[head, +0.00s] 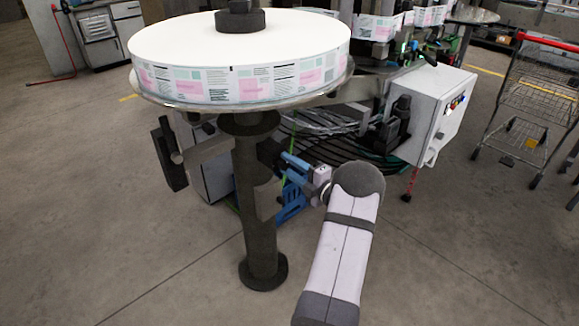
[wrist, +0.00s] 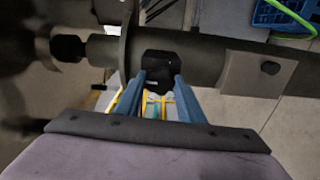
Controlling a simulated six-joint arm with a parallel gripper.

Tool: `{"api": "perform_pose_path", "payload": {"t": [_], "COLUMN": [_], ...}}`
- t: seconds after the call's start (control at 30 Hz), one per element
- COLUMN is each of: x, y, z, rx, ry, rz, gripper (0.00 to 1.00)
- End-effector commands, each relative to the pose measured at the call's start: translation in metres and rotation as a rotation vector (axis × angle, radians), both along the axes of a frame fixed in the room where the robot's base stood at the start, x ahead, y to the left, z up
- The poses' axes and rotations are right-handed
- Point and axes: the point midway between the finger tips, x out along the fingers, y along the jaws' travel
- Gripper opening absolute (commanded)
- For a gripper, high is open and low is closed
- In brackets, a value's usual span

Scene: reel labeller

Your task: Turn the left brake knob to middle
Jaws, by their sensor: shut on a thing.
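A black knob (wrist: 160,64) sits on the dark post (wrist: 205,60) in the wrist view, between the tips of my gripper's two blue fingers. My gripper (wrist: 160,82) is shut on this knob. In the head view my gripper (head: 285,156) reaches in from the right to the post (head: 262,225), just under the large reel. The knob shows there only as a dark block (head: 268,151) beside the post, partly hidden by the fingers. Its exact turn angle cannot be told.
A white label reel (head: 238,48) lies on a round plate above the post. A dark flat bar (head: 168,154) juts out left of the post. A white control box (head: 437,113) and a shopping cart (head: 527,105) stand to the right. The front floor is clear.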

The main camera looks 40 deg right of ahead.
Motion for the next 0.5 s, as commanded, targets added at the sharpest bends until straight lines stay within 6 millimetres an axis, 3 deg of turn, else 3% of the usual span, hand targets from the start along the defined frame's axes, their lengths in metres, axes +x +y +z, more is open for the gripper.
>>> {"api": "perform_pose_path", "payload": {"t": [0.5], "x": [-0.0003], "y": [0.0002], "z": [-0.0002], "rx": [0.382], "ry": [0.001], "rz": [0.000], "gripper": [0.12]}}
